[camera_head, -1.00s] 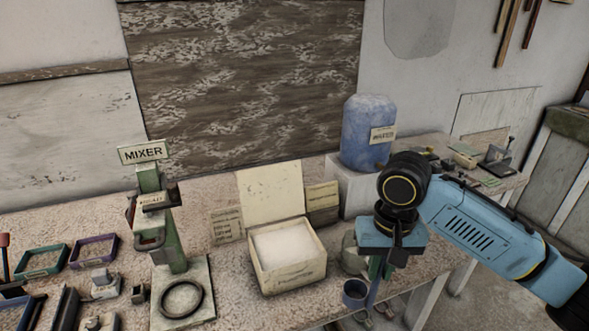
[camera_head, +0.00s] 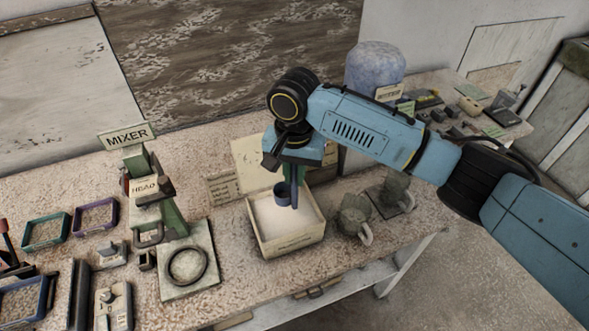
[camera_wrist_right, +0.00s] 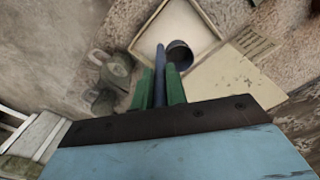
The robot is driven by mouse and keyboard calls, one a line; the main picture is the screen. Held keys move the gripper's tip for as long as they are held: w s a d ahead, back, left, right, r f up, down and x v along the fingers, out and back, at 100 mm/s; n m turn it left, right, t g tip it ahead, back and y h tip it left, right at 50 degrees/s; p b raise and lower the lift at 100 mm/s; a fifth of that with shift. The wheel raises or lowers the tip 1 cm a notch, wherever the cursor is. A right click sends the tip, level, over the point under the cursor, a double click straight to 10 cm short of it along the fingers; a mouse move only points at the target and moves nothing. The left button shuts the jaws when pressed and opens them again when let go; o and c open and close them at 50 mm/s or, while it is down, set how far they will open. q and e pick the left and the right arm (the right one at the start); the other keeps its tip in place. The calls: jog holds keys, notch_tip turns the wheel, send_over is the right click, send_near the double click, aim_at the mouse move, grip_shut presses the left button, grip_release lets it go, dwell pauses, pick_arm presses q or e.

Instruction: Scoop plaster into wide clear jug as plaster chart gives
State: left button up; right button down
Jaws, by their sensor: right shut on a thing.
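My right gripper (camera_head: 292,176) is shut on the upright handle of a dark blue scoop (camera_head: 282,192), whose cup hangs over the plaster box (camera_head: 290,243). The box is cream, open-lidded and filled with white plaster. In the right wrist view the scoop's cup (camera_wrist_right: 180,53) looks dark inside and lies over the box's opening; whether it touches the plaster I cannot tell. Two greyish see-through jugs with pale handles stand right of the box, a nearer jug (camera_head: 355,218) and a farther jug (camera_head: 393,193). My left gripper is out of view.
The green mixer (camera_head: 160,210) with a ring on its base stands left of the box. Coloured trays (camera_head: 96,215) and small devices lie farther left. A blue water barrel (camera_head: 375,62) is behind my right arm. The bench's front edge runs close to the box and jugs.

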aim_at(295, 185)
jog(key=shift+f+b, duration=1.6)
jog(key=shift+b, duration=0.45)
jog(key=shift+f, duration=0.6)
jog(key=shift+f+b, duration=0.5)
jog(key=shift+f, duration=2.75)
jog(key=shift+w, duration=0.1)
notch_tip(295, 185, up, 10)
jog(key=p, duration=1.1)
